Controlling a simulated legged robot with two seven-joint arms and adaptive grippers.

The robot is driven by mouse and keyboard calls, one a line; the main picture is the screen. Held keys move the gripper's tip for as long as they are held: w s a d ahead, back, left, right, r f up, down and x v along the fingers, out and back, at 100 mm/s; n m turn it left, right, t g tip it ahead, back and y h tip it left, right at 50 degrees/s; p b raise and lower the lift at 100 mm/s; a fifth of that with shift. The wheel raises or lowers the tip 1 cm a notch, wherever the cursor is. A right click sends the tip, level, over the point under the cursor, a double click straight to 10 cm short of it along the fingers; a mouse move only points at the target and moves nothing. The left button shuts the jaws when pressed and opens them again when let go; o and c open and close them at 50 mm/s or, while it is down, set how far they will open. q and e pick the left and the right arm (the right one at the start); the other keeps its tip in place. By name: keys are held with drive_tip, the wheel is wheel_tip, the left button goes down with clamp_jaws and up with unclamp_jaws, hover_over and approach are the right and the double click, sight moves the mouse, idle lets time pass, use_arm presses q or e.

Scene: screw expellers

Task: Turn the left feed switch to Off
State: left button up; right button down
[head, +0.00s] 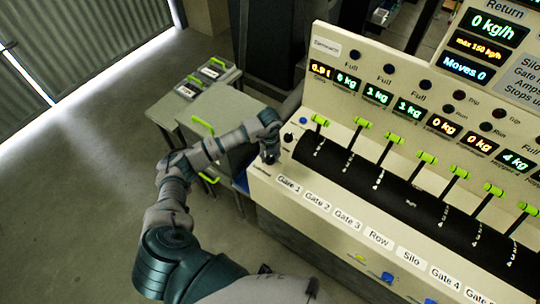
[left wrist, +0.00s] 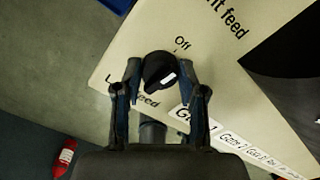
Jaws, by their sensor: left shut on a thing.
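The left feed switch (left wrist: 158,68) is a black round knob with a white mark, in the left wrist view. The "Off" label (left wrist: 182,43) is printed just beyond it, up and right. The white mark shows on the knob's lower right side, away from that label; its exact pointing is hard to tell. My left gripper (left wrist: 160,84) is shut on the knob, a finger on each side. In the head view my left gripper (head: 269,157) is at the panel's left end and hides the switch. My right gripper is out of view.
A row of green-tipped levers (head: 363,123) crosses the cream panel (head: 325,222) to the right. A grey cabinet (head: 222,115) with green handles stands left of the panel. A red object (left wrist: 65,152) lies below.

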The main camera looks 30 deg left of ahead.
use_arm(q)
drive_tip(key=shift+s+f+n, duration=0.2)
drive_tip(key=shift+f+n, duration=0.05)
drive_tip(key=shift+n, duration=0.35)
drive_tip(key=o, duration=1.1)
drive_tip(key=shift+o, duration=0.2)
drive_tip(key=shift+w+r, duration=0.2)
drive_tip(key=shift+r, duration=0.25)
wheel_tip(320, 180, up, 11)
drive_tip(key=shift+a, duration=0.1)
